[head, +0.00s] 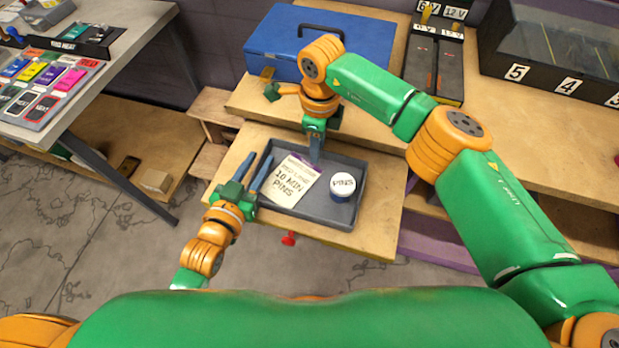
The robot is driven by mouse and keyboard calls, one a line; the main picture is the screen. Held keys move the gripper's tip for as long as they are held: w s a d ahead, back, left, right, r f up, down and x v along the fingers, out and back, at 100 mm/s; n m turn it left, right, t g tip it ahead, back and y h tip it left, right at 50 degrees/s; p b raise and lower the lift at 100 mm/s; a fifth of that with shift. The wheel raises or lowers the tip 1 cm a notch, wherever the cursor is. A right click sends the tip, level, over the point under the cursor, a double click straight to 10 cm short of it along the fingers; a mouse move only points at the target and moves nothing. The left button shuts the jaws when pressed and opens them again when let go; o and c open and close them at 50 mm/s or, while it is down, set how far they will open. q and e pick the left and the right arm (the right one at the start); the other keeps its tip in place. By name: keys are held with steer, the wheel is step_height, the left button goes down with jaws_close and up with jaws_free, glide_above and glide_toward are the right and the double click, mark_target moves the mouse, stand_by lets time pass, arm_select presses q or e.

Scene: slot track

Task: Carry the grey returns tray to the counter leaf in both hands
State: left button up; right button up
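The grey returns tray (328,218) lies over a light wooden leaf (379,205) that juts toward me from the counter; I cannot tell whether it touches the wood. It holds a paper card (289,182) reading "10 MIN PINS" and a round white-topped tin (343,184) marked "PINS". My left gripper (262,171) is at the tray's left side, its two blue-grey fingers apart with a gap between them. My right gripper (316,152) points down at the tray's far side; its fingers overlap, so its opening is unclear.
A blue case (345,38) stands on the counter behind the tray. Dark units (434,65) and a numbered glass-fronted box (560,60) stand to its right. A red knob (289,239) shows below the leaf's front edge. A table with colored cards (45,80) stands left.

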steer(key=shift+r, duration=0.1)
arm_select(q)
steer(key=v, duration=1.2)
arm_select(e)
step_height(320, 180, up, 12)
